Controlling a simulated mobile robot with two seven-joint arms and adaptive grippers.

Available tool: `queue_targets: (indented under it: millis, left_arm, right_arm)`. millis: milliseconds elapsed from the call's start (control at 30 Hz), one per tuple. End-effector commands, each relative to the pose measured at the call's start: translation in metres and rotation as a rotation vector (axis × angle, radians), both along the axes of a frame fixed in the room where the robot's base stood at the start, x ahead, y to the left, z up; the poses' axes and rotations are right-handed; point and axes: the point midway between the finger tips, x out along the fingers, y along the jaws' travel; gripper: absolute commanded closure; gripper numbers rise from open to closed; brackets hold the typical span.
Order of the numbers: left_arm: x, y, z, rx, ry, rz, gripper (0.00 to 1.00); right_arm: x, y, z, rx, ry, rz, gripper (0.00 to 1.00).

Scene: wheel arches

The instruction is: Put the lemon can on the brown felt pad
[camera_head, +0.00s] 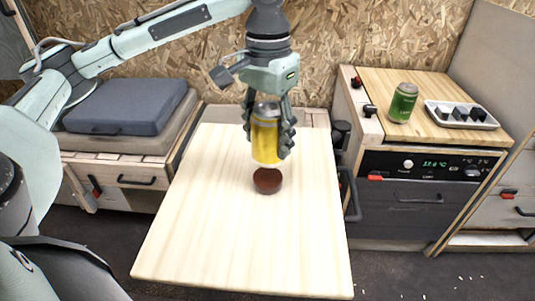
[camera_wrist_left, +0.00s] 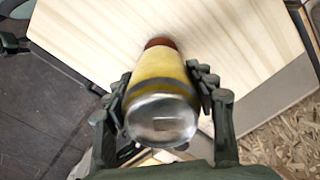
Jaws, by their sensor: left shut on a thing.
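The lemon can (camera_head: 266,140) is yellow with a silver top. My left gripper (camera_head: 268,130) is shut on it and holds it upright above the table. The brown felt pad (camera_head: 267,181) is a small round reddish-brown disc on the table, just below the can in the head view. In the left wrist view the can (camera_wrist_left: 160,88) sits between both fingers of the gripper (camera_wrist_left: 163,100), and part of the pad (camera_wrist_left: 160,43) shows past its far end. The can hides the rest of the pad there. My right gripper is not in view.
The pale wooden table (camera_head: 240,235) is otherwise bare. At the right a counter (camera_head: 385,85) holds a green can (camera_head: 402,102) and a white tray (camera_head: 461,115) with dark items. A blue-grey cushion (camera_head: 128,105) lies on a bench at the left.

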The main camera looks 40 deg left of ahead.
Motion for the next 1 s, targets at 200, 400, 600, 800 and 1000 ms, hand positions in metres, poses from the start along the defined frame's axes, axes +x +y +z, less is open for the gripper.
queue_targets:
  millis: [200,400,600,800,1000]
  left_arm:
    - [0.001,0.003,-0.018,0.001,0.0,0.001,0.88]
    - [0.001,0.002,-0.041,0.0,-0.002,0.0,0.88]
    - [0.001,0.002,-0.041,0.0,-0.002,-0.001,0.88]
    - [0.001,0.002,-0.043,0.0,-0.001,-0.001,0.4]
    - [0.001,0.002,-0.043,0.0,-0.001,0.0,0.24]
  right_arm:
    - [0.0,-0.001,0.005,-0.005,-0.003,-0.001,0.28]
    - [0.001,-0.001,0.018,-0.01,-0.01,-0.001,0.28]
    - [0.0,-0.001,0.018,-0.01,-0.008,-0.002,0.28]
    - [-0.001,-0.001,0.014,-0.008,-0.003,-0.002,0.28]
    - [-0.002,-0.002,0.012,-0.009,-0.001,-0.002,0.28]
